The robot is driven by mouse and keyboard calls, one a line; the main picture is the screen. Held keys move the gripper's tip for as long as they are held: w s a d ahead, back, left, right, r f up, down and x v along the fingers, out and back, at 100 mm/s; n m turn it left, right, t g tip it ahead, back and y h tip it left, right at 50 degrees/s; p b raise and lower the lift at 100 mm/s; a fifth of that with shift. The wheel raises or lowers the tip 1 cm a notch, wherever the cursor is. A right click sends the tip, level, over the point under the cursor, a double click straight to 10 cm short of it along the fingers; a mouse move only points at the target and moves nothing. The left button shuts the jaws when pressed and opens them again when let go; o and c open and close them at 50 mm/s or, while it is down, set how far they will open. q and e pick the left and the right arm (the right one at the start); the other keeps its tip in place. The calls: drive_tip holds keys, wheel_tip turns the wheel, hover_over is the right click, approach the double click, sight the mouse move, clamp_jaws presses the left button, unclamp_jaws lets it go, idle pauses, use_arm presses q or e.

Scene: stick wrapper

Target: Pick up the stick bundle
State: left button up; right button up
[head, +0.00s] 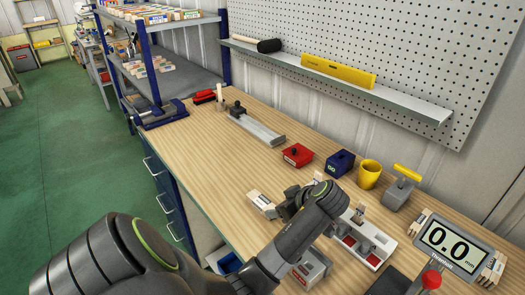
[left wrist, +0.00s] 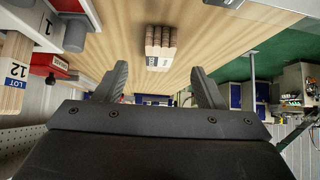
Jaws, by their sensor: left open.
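The stick bundle (head: 262,204) is a small block of pale wooden sticks with a printed label, lying on the wooden workbench just left of my left gripper (head: 284,208) in the head view. The bundle is apart from both fingers. My wrist and forearm cover part of the bench in the head view. My right gripper is not in view.
A white fixture (head: 382,243) stands close right of my left wrist. Bench (head: 215,170) left of the bundle is clear.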

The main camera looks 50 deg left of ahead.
sight(270, 208)
use_arm(q)
drive_tip(key=shift+x, duration=0.75)
drive_tip(key=p+x, duration=0.1)
drive_tip(key=x, duration=0.3)
drive_tip(key=shift+a+f+p, duration=0.25)
drive_tip(key=shift+f+p, duration=0.05)
drive_tip(key=shift+p, duration=0.1)
drive_tip(key=shift+a+f, duration=0.2)
drive_tip(key=shift+f, duration=0.05)
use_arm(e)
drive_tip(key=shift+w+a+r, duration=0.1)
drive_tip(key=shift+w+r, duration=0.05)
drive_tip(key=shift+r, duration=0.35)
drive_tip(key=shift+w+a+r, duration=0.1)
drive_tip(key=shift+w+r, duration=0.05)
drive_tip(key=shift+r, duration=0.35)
use_arm(q)
drive_tip(key=shift+c, duration=0.3)
drive_tip(key=c, duration=1)
